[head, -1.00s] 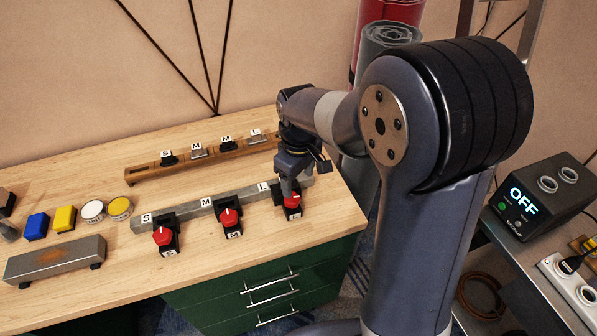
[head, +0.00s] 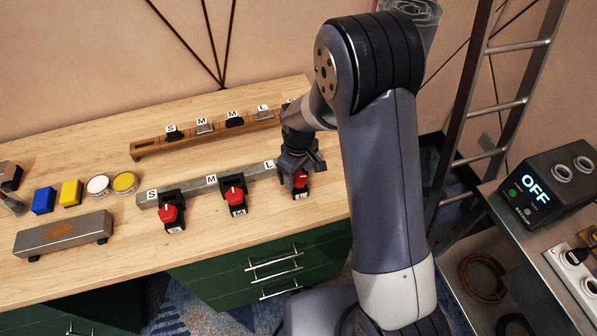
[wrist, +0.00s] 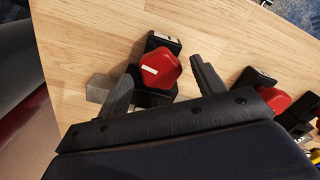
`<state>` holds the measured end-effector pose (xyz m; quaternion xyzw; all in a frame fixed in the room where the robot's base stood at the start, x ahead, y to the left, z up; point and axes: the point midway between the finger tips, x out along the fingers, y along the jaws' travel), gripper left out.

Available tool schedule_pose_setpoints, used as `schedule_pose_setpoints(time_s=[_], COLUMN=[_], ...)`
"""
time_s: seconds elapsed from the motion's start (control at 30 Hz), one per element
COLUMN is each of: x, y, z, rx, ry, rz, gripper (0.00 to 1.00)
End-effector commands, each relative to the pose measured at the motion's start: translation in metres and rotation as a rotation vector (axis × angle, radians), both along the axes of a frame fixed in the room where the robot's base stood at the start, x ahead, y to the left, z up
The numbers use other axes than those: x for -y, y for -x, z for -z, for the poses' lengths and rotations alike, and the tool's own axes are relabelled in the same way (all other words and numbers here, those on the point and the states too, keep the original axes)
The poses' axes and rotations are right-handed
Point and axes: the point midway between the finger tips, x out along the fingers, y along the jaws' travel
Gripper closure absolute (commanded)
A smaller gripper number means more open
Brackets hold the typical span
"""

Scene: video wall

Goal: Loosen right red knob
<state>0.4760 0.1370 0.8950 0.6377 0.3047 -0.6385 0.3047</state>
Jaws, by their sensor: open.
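The right red knob (head: 300,181) sits on a black base at the right end of the grey rail (head: 259,172), under the L label, partly hidden by my gripper. It also shows in the wrist view (wrist: 162,68), with a white line on its face. My gripper (head: 299,170) is right at this knob. In the wrist view my gripper (wrist: 162,66) is open, with one finger on each side of the knob and visible gaps between them. The middle red knob (head: 234,194) and left red knob (head: 168,214) stand further left on the same rail.
A wooden rail (head: 190,135) with several small labelled blocks lies behind. Yellow (head: 125,182) and white (head: 98,185) round buttons, blue and yellow blocks, and a metal bar (head: 62,235) are at left. A box reading OFF (head: 537,190) stands at right, near a ladder (head: 496,110).

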Motion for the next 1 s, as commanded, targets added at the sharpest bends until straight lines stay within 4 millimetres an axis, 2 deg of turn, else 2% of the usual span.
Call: schedule_pose_setpoints(time_s=[0.37, 0.9, 1.0], x=[0.0000, -0.0001, -0.0001], y=[0.0000, -0.0001, -0.0001], z=[0.0062, 0.0058, 0.0058], rx=[0.001, 0.001, 0.001], ry=[-0.001, 0.000, 0.000], rz=[0.000, 0.000, -0.001], gripper=[0.36, 0.78, 0.80])
